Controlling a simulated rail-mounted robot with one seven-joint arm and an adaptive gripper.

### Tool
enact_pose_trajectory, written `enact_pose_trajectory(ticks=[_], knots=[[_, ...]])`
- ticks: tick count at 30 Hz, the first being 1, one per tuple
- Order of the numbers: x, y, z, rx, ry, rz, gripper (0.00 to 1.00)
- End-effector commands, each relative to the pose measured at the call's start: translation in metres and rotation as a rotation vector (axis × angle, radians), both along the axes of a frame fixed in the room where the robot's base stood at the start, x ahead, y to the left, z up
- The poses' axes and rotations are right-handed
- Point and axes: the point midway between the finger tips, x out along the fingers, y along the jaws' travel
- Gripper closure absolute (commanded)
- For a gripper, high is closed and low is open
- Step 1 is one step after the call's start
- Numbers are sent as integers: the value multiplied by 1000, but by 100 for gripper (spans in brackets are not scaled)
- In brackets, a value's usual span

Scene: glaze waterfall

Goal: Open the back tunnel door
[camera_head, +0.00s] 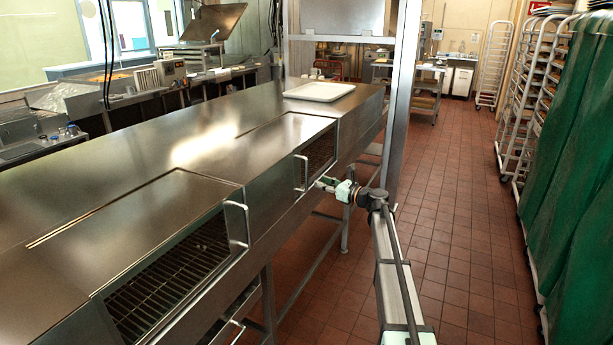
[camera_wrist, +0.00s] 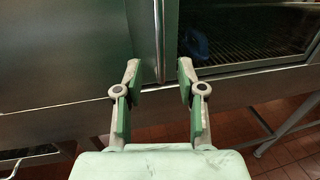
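The back tunnel door (camera_head: 321,152) is on the side of the long steel tunnel, with a dark wire rack showing through its window. The window also shows at the right of the wrist view (camera_wrist: 250,30). The door looks closed. Its upright metal handle (camera_head: 301,172) is at the near edge of the window. My gripper (camera_head: 325,183) is just right of this handle in the head view. In the wrist view my gripper (camera_wrist: 158,68) is open, and the handle (camera_wrist: 158,35) appears between its two fingers. I see no finger touching it.
A nearer tunnel door (camera_head: 170,275) has its own handle (camera_head: 237,222). A white tray (camera_head: 320,91) lies on the tunnel top. A steel post (camera_head: 404,90) stands behind my gripper. Green-covered racks (camera_head: 575,180) line the right side. The tiled aisle (camera_head: 460,200) between is clear.

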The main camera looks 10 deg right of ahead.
Motion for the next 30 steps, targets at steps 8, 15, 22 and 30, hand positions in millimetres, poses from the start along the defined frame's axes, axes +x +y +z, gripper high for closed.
enact_pose_trajectory(ticks=[8, 15, 22, 30], knots=[[40, 36, 1, 1, 1, 1, 61], [58, 54, 1, -1, -1, 0, 61], [61, 57, 0, -1, -1, -1, 61], [61, 57, 0, -1, -1, -1, 96]])
